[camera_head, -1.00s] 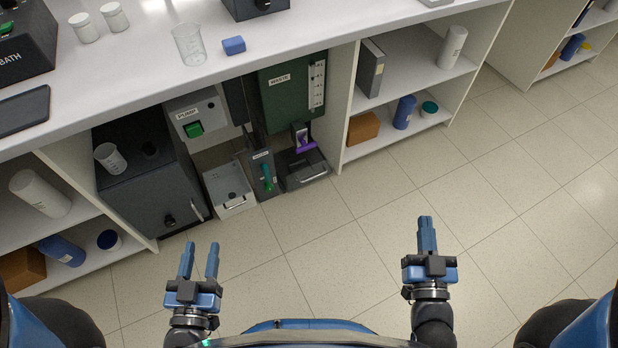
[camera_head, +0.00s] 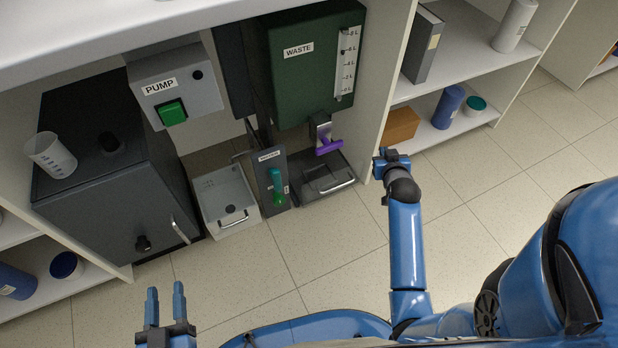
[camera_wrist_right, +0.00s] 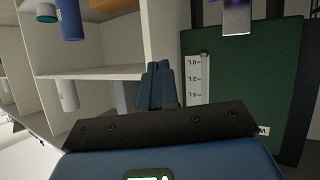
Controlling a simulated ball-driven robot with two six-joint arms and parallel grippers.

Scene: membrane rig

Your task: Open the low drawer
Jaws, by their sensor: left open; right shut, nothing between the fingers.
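Two low units with bar handles stand on the floor under the bench in the head view. One is a dark tray (camera_head: 312,183) with a light handle on its front, below the green WASTE tank (camera_head: 299,70). The other is a white box (camera_head: 219,190) with a handle on its front. I cannot tell which is the low drawer. Neither visibly stands pulled out. My right gripper (camera_head: 383,154) is shut and empty, right of the dark tray and near the shelf upright; its fingers also show in the right wrist view (camera_wrist_right: 160,82). My left gripper (camera_head: 165,300) is open and empty over the floor.
A purple-handled valve (camera_head: 328,146) hangs above the dark tray. The PUMP box (camera_head: 176,85) and dark cabinet (camera_head: 110,175) are left. Shelves (camera_head: 455,125) stand right. The floor in front is clear.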

